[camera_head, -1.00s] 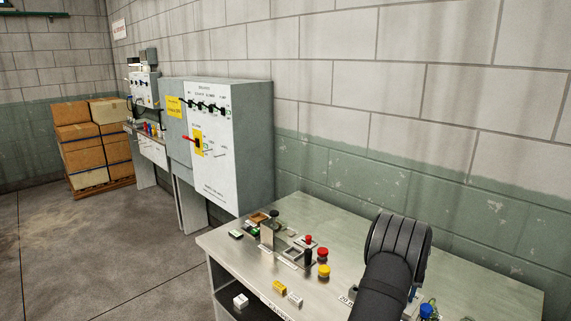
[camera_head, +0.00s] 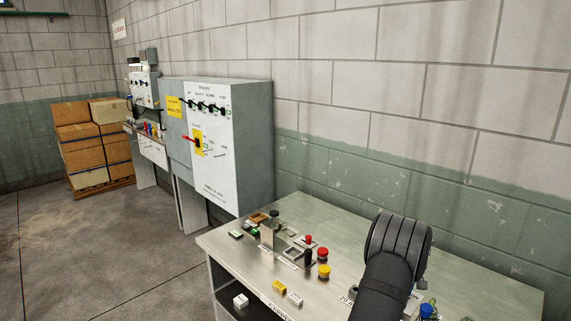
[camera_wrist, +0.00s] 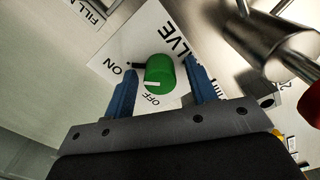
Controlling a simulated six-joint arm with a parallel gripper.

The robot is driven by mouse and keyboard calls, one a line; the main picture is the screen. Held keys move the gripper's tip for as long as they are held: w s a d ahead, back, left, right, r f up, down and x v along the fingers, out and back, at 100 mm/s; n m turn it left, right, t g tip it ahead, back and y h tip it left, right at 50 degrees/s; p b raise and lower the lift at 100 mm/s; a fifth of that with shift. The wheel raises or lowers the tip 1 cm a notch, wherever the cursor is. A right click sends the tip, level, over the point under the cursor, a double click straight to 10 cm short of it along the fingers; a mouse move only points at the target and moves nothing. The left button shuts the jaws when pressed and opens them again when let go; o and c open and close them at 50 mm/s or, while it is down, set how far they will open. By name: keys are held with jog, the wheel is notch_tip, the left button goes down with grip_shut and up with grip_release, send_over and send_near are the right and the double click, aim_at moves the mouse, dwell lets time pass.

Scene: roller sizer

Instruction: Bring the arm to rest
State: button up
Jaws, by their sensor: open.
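My gripper (camera_wrist: 161,68) is open in the wrist view, with one blue finger on each side of a green knob (camera_wrist: 159,72). The fingers look apart from the knob, but how far above it they are I cannot tell. The knob sits on a white plate (camera_wrist: 118,50) lettered ON, OFF and VALVE. A white mark on the knob lies near the word OFF. In the head view my black arm (camera_head: 388,262) reaches over the right part of the bench; the gripper and knob cannot be made out there.
A metal bench (camera_head: 330,220) holds red and yellow buttons (camera_head: 323,271) left of my arm. In the wrist view a shiny metal cylinder (camera_wrist: 275,40) is close to the right finger. A grey cabinet (camera_head: 250,140) and block wall stand behind. Boxes (camera_head: 80,140) are far left.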

jog(key=shift+n, duration=1.6)
jog(key=shift+o, duration=0.2)
jog(key=o, duration=1)
jog(key=shift+r, duration=0.15)
jog(key=w+a+r+n+h, duration=0.1)
jog(key=a+r, duration=0.1)
jog(key=r, duration=0.3)
jog(key=w+a+r, duration=0.2)
jog(key=a+r, duration=0.1)
jog(key=r, duration=0.1)
jog(key=s+a+r+t+h, duration=0.1)
jog(key=s+a+r+h, duration=0.1)
jog(key=s+a+r, duration=0.45)
jog(key=s+a+r+h, duration=0.1)
jog(key=s+a+r, duration=0.3)
jog(key=r, duration=0.6)
jog(key=x, duration=1)
jog(key=shift+w+d+r, duration=0.1)
jog(key=shift+w+r, duration=0.05)
jog(key=shift+w, duration=0.05)
